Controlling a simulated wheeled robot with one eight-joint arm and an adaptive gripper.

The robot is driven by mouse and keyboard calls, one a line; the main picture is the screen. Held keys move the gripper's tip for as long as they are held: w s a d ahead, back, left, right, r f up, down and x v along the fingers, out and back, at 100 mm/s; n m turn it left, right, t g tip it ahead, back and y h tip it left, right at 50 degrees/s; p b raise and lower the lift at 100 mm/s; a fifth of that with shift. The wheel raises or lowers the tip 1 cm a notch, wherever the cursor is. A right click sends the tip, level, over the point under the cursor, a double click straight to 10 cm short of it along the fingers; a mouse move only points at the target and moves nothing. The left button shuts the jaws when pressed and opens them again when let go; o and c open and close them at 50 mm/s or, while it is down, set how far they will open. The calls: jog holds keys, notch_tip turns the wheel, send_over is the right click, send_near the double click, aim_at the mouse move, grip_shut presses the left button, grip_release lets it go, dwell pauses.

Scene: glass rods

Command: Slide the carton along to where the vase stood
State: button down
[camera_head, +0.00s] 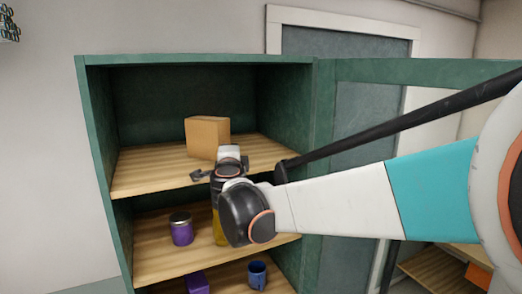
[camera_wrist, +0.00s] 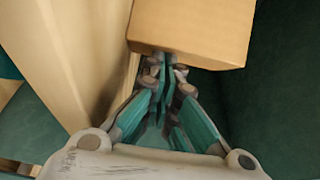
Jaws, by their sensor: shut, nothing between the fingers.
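The carton (camera_head: 208,136), a plain brown box, stands upright on the top wooden shelf (camera_head: 150,170) of a green cabinet. In the wrist view the carton (camera_wrist: 195,30) fills the top middle, right beyond my fingertips. My gripper (camera_wrist: 166,68) is shut and empty, its tips at the carton's near lower edge; I cannot tell whether they touch. In the head view my gripper (camera_head: 198,175) is at the front of the top shelf, partly hidden by my wrist. No vase can be made out on the top shelf.
The middle shelf holds a purple jar (camera_head: 181,230) and a yellow object (camera_head: 219,231) partly hidden by my arm. Below are a purple box (camera_head: 197,283) and a blue mug (camera_head: 257,273). The top shelf is bare on both sides of the carton. An open green door stands right.

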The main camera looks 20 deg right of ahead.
jog(key=shift+s+a, duration=0.1)
jog(key=shift+a, duration=0.25)
jog(key=shift+d, duration=0.1)
jog(key=shift+d, duration=0.1)
dwell(0.9)
